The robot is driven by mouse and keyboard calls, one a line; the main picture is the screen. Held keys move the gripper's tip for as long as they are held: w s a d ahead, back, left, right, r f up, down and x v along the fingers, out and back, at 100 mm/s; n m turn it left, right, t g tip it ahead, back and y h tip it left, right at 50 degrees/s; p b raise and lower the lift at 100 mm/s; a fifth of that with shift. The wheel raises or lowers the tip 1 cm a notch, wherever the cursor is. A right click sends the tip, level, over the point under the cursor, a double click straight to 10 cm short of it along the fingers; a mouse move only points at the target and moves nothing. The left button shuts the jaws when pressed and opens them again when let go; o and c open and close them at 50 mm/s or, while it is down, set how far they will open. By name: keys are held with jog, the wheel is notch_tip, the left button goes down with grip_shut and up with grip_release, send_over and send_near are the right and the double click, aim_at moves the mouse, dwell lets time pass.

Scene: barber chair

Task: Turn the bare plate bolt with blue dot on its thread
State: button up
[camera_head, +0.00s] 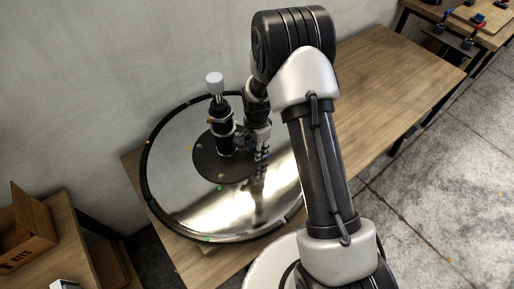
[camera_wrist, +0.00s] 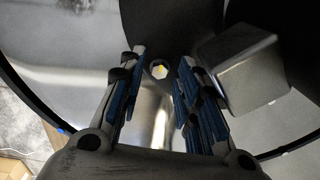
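The upturned round chair base (camera_head: 180,205) is a mirror-like disc with a black rim, lying on the wooden table. A dark round plate (camera_head: 209,166) sits at its middle with an upright black column. My gripper (camera_head: 263,155) points down over the disc, right of the column. In the wrist view my gripper (camera_wrist: 158,88) has its blue-padded fingers apart. A pale bolt head or end (camera_wrist: 160,70) with a yellow mark shows beyond and between the fingertips, by the dark plate's edge. A blue dot (camera_wrist: 60,130) shows on the black rim; I cannot make out a blue-marked bolt thread.
The black column (camera_head: 223,130) with a pale cap (camera_head: 214,83) stands close left of my gripper. A grey block (camera_wrist: 245,72) is near the right finger. The wooden table (camera_head: 385,75) is clear to the right. A cardboard box (camera_head: 25,235) is at lower left.

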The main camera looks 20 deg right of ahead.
dwell(0.3)
notch_tip(320, 180, up, 12)
dwell(0.5)
dwell(0.3)
jog(key=s+r+n+t, duration=0.1)
jog(key=s+r+n, duration=0.4)
jog(key=r, duration=0.4)
jog(key=s+r+n+t, duration=0.1)
jog(key=s+r+n, duration=0.1)
jog(key=s+r, duration=0.6)
jog(key=s+r+n+t, duration=0.1)
jog(key=s+r+n, duration=0.1)
jog(key=s, duration=0.2)
jog(key=s+r+n, duration=0.1)
jog(key=s+n, duration=0.1)
jog(key=s, duration=0.3)
jog(key=s+r+n+t, duration=0.1)
jog(key=s+r+n, duration=0.1)
jog(key=s, duration=0.3)
jog(key=shift+s+r+n+t, duration=0.1)
jog(key=shift+r+n+t, duration=0.2)
jog(key=shift+n, duration=0.3)
